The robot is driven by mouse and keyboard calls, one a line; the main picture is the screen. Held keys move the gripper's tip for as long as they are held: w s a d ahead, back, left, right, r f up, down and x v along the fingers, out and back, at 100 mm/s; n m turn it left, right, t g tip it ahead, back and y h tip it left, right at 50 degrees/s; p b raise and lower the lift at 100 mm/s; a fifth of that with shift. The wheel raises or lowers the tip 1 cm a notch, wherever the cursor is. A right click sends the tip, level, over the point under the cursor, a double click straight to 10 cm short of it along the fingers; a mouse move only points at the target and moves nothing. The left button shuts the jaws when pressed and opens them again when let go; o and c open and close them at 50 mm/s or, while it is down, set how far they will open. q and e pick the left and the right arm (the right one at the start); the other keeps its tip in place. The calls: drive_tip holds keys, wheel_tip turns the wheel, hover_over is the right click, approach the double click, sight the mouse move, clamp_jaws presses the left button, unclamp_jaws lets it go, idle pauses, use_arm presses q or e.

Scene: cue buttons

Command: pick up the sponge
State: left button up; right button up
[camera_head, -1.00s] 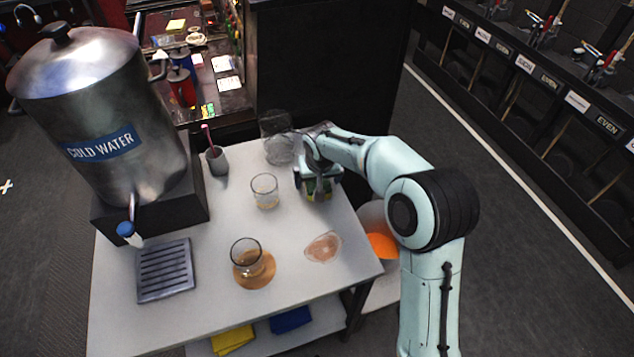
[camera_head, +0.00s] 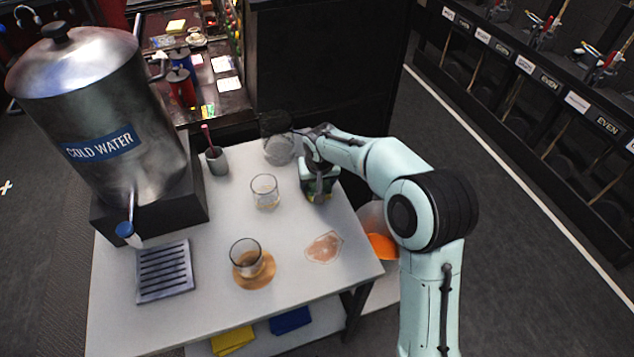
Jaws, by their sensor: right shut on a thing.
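The sponge (camera_head: 318,197) shows as a small yellow-green and dark piece at the back right of the white table. My right gripper (camera_head: 319,186) comes down over it from above and is shut on it, hiding most of it. I cannot tell whether the sponge touches the table. My left gripper is not in view.
A clear glass (camera_head: 265,191) stands left of the gripper, and a glass pitcher (camera_head: 278,140) behind it. A spill (camera_head: 324,247) lies at the front right. A cold-water dispenser (camera_head: 110,120) fills the left.

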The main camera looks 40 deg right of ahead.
drive_tip(key=shift+r, duration=0.15)
drive_tip(key=shift+r, duration=0.25)
use_arm(q)
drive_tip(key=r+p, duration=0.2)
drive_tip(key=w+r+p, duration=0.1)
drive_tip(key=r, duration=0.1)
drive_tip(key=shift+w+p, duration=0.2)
drive_tip(key=shift+p, duration=0.2)
use_arm(e)
wheel_tip(320, 180, up, 20)
drive_tip(key=shift+f, duration=0.15)
drive_tip(key=o, duration=0.3)
drive_tip(key=shift+c, duration=1.1)
